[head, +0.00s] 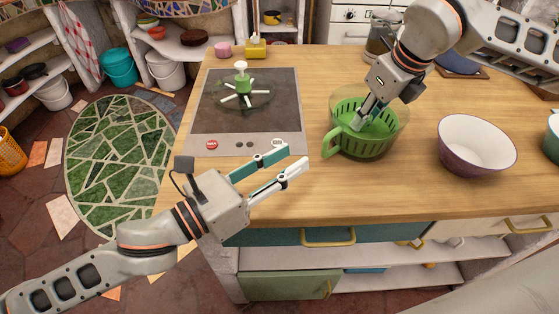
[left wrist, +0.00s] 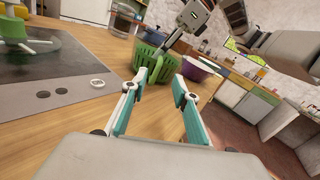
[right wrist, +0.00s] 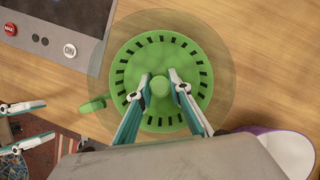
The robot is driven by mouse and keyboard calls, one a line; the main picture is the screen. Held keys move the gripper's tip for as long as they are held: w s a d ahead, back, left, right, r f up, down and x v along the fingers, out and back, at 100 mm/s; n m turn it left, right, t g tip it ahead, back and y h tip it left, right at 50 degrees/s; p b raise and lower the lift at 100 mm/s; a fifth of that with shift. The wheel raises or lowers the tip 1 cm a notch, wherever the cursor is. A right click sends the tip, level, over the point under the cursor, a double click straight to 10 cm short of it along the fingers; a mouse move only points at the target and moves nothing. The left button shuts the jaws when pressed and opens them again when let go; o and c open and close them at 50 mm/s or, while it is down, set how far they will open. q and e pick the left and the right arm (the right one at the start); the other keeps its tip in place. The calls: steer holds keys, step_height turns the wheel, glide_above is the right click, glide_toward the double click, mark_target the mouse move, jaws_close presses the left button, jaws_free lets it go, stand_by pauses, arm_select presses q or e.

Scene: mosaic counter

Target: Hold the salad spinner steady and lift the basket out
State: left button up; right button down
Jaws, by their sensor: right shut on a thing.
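The salad spinner stands on the wooden counter, right of the cooktop. Its green slotted basket (head: 352,150) has a handle (head: 328,143) on the left, and a clear, wide rim (head: 400,100) shows around the top. My right gripper (head: 362,118) reaches down into it from above. In the right wrist view its fingers are shut on the round green post (right wrist: 159,86) in the middle of the basket. My left gripper (head: 283,165) is open and empty at the counter's front edge, left of the spinner and apart from it. How deep the basket sits is unclear.
A clear lid-like disc with a green and white knob (head: 241,78) lies on the cooktop (head: 205,125). A white and purple bowl (head: 477,145) stands close right of the spinner. A dark clear jar (head: 378,40) stands behind. The counter between cooktop and spinner is bare.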

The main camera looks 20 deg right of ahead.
mark_target(329, 136)
arm_select(q)
steer(key=x, duration=1.1)
steer(key=shift+w+d, duration=0.1)
stand_by(0.5)
stand_by(0.4)
jaws_close()
stand_by(0.8)
